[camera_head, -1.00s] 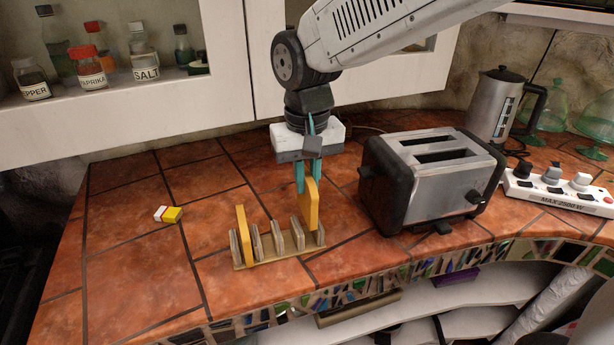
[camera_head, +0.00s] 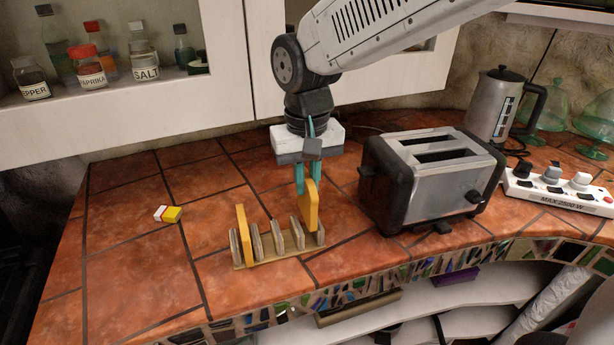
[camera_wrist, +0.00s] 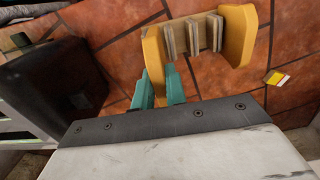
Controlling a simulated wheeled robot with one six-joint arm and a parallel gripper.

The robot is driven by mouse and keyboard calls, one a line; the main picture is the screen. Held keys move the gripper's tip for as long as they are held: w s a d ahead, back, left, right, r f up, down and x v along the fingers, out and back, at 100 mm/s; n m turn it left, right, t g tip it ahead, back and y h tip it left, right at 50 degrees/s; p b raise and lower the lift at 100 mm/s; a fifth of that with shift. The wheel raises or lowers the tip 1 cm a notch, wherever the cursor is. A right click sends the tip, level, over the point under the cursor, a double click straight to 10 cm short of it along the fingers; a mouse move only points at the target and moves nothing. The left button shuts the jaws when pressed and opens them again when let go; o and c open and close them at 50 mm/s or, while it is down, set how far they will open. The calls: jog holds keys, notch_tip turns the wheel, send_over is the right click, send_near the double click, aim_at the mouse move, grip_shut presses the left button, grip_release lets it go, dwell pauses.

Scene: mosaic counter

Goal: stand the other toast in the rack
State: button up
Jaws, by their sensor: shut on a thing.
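My gripper (camera_head: 306,187) points down and is shut on a toast (camera_head: 311,210) at the right end of the wooden rack (camera_head: 280,257). This toast is upright, with its lower edge among the rack's right-hand dividers; I cannot tell if it touches the rack's base. Another toast (camera_head: 241,232) stands upright in the left end of the rack. In the wrist view the fingers (camera_wrist: 157,75) meet the held toast (camera_wrist: 154,55), beside the rack's dividers (camera_wrist: 193,37), with the other toast (camera_wrist: 239,36) at the far right end.
A black and silver toaster (camera_head: 430,180) stands close to the right of my gripper. A power strip (camera_head: 555,190) and a kettle (camera_head: 497,105) are farther right. A small yellow and white block (camera_head: 168,214) lies on the left of the tiled counter. The counter's front edge is close to the rack.

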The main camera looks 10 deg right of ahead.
aim_at(307, 197)
jog(key=shift+f, duration=1.8)
jog(key=shift+f, duration=0.3)
jog(key=o, duration=0.5)
jog(key=shift+c, duration=0.2)
jog(key=o, duration=0.5)
jog(key=shift+o, duration=0.2)
notch_tip(307, 197, up, 8)
jog(key=shift+f, duration=0.1)
